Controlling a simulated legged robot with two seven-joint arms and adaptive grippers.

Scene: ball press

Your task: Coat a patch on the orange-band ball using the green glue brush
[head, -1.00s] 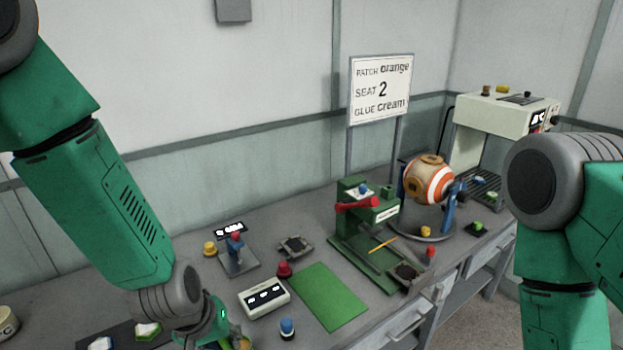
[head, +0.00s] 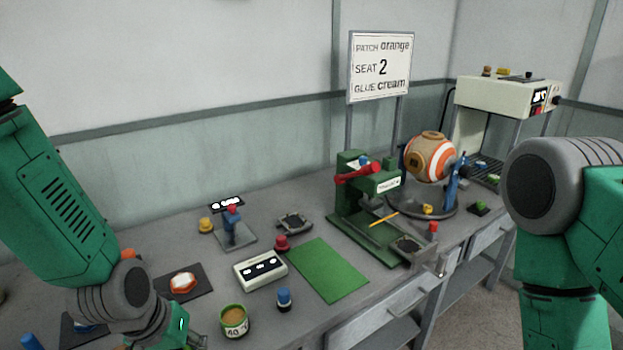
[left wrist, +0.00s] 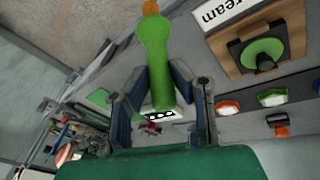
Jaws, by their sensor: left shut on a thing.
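The ball (head: 417,160) with orange and white bands sits in a blue-armed stand at the back right. My left gripper (left wrist: 160,85) is shut on the green glue brush (left wrist: 155,45), whose orange-brown tip points away from the jaws. In the head view my left gripper (head: 192,341) is at the bottom edge, left of the glue pot, and mostly cut off. The glue pot (head: 234,321) reads 40 °C. An orange patch (head: 182,283) lies on a dark mat behind my left wrist. My right gripper is not in view.
A green press (head: 352,205) with a red handle stands left of the ball. A green mat (head: 327,270), a display box (head: 260,270) and a blue-topped knob (head: 284,299) lie mid-table. A sign (head: 380,67) reads patch orange, seat 2, glue cream. The table's front edge is close.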

